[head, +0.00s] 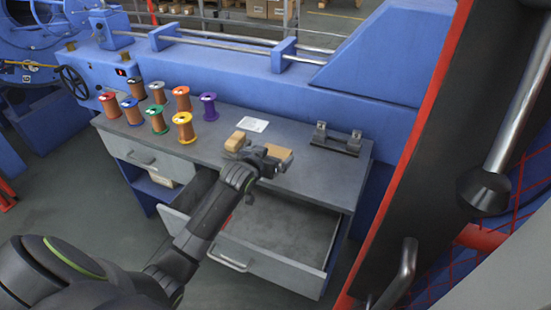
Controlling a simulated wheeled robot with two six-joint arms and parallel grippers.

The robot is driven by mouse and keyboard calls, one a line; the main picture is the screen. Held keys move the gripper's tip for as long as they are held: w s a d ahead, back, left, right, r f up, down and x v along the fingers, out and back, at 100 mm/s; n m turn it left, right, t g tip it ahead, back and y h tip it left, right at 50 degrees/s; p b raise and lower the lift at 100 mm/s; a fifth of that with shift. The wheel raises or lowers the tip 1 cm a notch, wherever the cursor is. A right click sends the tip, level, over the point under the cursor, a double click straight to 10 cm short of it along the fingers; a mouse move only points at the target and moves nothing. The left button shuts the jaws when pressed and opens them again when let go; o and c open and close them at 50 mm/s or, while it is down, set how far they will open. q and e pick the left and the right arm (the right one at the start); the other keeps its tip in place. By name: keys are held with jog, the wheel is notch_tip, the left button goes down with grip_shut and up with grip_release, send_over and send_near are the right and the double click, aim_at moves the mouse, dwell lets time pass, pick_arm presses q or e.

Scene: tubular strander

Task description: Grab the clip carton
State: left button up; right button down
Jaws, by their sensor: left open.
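A small brown carton (278,152) lies on the grey bench top, just beyond my left gripper and partly hidden by it. A second brown carton (236,141) stands to its left, close to the gripper's wrist. I cannot read any label, so I cannot tell which is the clip carton. My left gripper (275,163) is open over the front part of the bench. I cannot tell whether its fingers touch the right carton. My right gripper is not in view.
Several wire spools (183,127) stand on the left of the grey bench (205,146). A white card (252,124) lies behind the cartons. A metal fixture (337,140) sits at the right. An open drawer (283,225) sticks out below my arm. A red-edged dark panel (415,150) rises at right.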

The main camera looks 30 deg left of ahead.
aim_at(275, 153)
pick_arm(q)
jog(key=shift+f+b+x, duration=0.15)
jog(key=shift+b+x, duration=0.05)
jog(key=shift+x, duration=1)
jog(key=shift+f+b+x, duration=0.15)
jog(key=shift+x, duration=1.1)
jog(key=shift+s, duration=0.15)
jog(key=c, duration=1.1)
